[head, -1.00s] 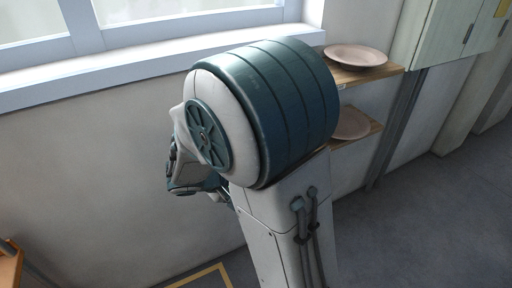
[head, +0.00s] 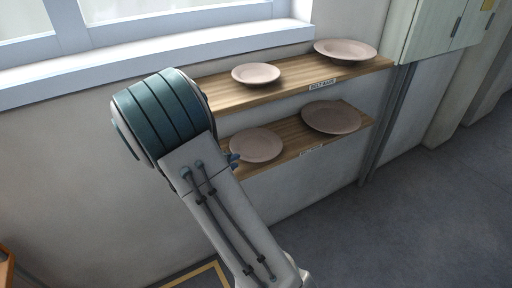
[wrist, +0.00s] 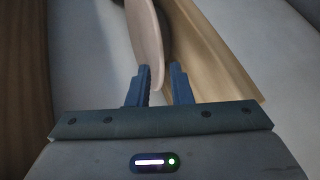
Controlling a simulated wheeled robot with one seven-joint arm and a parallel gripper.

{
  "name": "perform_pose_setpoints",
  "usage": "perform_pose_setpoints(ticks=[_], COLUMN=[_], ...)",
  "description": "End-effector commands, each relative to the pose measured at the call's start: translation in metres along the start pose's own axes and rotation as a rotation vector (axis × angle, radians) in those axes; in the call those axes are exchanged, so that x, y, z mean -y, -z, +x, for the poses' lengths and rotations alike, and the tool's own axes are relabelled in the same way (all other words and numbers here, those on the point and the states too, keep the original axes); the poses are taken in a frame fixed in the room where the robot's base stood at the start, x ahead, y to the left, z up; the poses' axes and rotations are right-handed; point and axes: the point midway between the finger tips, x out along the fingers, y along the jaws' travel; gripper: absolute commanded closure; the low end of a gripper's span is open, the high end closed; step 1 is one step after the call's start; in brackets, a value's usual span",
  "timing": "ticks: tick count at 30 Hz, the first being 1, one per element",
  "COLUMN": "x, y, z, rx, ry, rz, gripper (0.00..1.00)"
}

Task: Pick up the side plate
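Several pinkish plates sit on two wooden shelves in the head view. On the lower shelf are a left plate (head: 256,146) and a larger right plate (head: 332,118). On the upper shelf are a small left plate (head: 256,73) and a larger right plate (head: 346,50). I cannot tell by name which is the side plate. My gripper (wrist: 160,84) is at the left edge of the lower left plate. In the wrist view its two blue fingers are apart, with the rim of a plate (wrist: 146,38) between them. The rim is close to the left finger, with a gap to the right one.
The upper shelf (head: 225,95) lies just above the lower shelf (head: 290,137), leaving limited height between them. Small labels, unreadable here, are on the shelf fronts. A window sill (head: 150,68) runs behind, and a pale cabinet (head: 440,30) stands at the right. The floor at right is clear.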

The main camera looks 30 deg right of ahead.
Motion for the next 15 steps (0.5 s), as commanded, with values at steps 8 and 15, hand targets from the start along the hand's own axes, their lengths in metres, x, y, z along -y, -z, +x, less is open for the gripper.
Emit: perform_pose_setpoints(ticks=[8,15], x=[0.002,0.003], y=[-0.003,-0.002], z=[0.031,0.052], rx=[0.004,0.002], ry=[0.000,0.000], rz=[-0.003,0.000], gripper=[0.81,0.81])
